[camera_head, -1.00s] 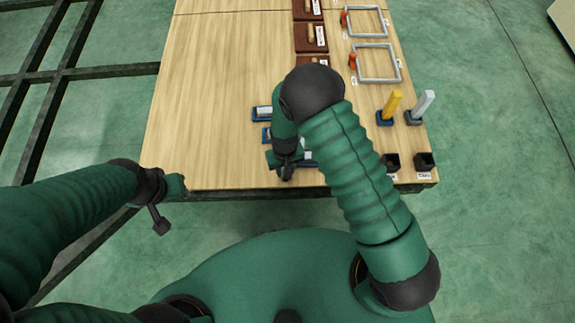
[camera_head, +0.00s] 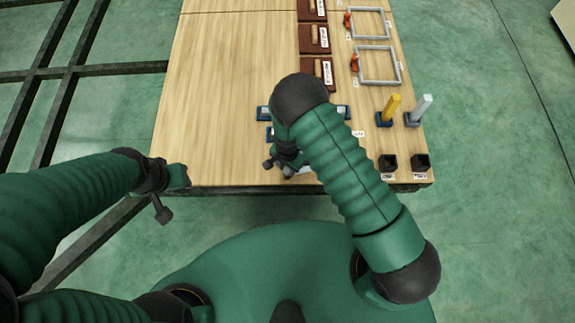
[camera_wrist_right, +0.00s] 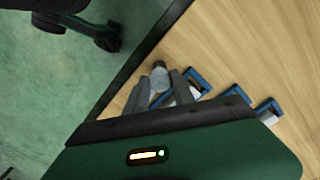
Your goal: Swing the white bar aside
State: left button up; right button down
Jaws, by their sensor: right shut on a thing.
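Several blue brackets with white bars sit near the table's front edge, partly hidden by my right arm in the head view. One bracket (camera_head: 263,113) shows left of the arm. My right gripper (camera_head: 286,168) is at the nearest bracket, by the table edge. In the right wrist view its fingers (camera_wrist_right: 164,88) are shut on a pale, round-ended piece that looks like the white bar (camera_wrist_right: 158,76). The nearest blue bracket (camera_wrist_right: 200,78) lies just beside the fingers. My left gripper (camera_head: 170,190) hangs off the table's front left corner, empty; its jaw opening is unclear.
Right of my right arm stand a yellow post (camera_head: 391,106), a whitish post (camera_head: 422,108) and two black boxes (camera_head: 388,163). Brown blocks (camera_head: 314,38) and grey frames (camera_head: 378,65) lie farther back. The left of the wooden table (camera_head: 220,90) is clear.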

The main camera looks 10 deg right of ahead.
jog(key=shift+w+r+m+p, duration=0.15)
jog(key=shift+m+p, duration=0.15)
jog(key=shift+m, duration=0.6)
jog(key=c, duration=1.1)
grip_release()
jog(key=shift+o, duration=0.2)
notch_tip(320, 180, up, 16)
jog(key=p, duration=0.4)
jog(key=shift+r, duration=0.25)
